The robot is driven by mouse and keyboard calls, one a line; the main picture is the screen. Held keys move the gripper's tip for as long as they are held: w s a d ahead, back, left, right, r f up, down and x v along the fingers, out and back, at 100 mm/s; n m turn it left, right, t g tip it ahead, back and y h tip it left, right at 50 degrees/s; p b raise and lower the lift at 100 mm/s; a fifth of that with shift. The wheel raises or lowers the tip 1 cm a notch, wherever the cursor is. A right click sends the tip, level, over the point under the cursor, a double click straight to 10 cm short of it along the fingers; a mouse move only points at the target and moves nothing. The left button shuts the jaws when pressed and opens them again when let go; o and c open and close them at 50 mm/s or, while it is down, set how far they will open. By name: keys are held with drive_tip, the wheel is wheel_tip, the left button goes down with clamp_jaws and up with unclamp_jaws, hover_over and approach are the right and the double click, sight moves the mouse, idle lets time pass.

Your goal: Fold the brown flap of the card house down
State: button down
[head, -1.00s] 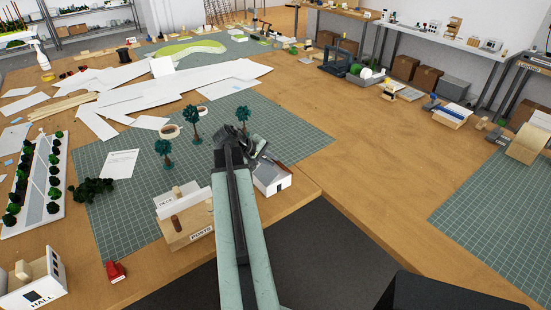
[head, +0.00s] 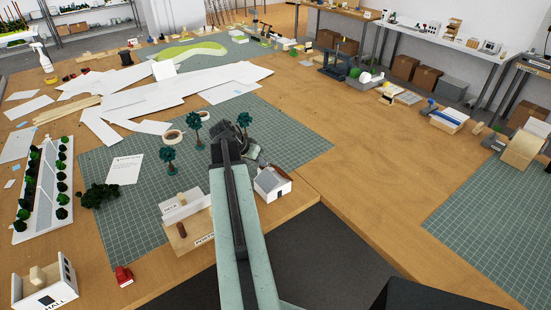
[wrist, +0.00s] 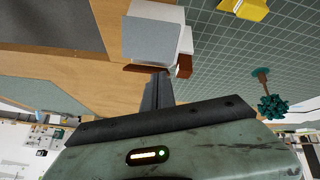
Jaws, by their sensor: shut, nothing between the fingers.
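The card house (head: 272,184) is small and white with a grey roof. It stands near the table edge, just right of my arm in the head view. In the wrist view the house (wrist: 150,42) is at top centre, with its roof facing me. A thin brown strip (wrist: 146,68) shows along the roof's lower edge, and a brown piece (wrist: 184,66) sticks out at the right corner. I cannot tell which one is the flap. My gripper (wrist: 158,78) is shut and empty, its tip close to the brown pieces; contact is unclear. My arm hides the tip in the head view.
Model trees (head: 169,158) stand on the green cutting mat (head: 290,130) left of and beyond my arm. A wooden post box model (head: 188,236) is left of my arm. A yellow object (wrist: 243,8) lies on the mat.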

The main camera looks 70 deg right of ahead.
sight(277, 169)
drive_tip(key=s+d+r+m+y+p, duration=0.1)
drive_tip(key=s+r+m+p, duration=0.1)
drive_tip(key=r+p, duration=0.2)
drive_tip(key=s+d+r+m+p, duration=0.1)
drive_tip(key=d+r+m+p, duration=0.1)
drive_tip(key=r+p, duration=0.25)
drive_tip(key=b+x, duration=1.1)
drive_tip(key=shift+a+f, duration=0.35)
drive_tip(key=shift+w+a+f+b, duration=0.3)
drive_tip(key=shift+a+b, duration=0.05)
drive_tip(key=shift+a, duration=0.2)
drive_tip(key=shift+w+a+f+b, duration=0.3)
drive_tip(key=shift+w+a+b, duration=0.05)
drive_tip(key=shift+a, duration=0.2)
drive_tip(key=shift+w+a, duration=0.15)
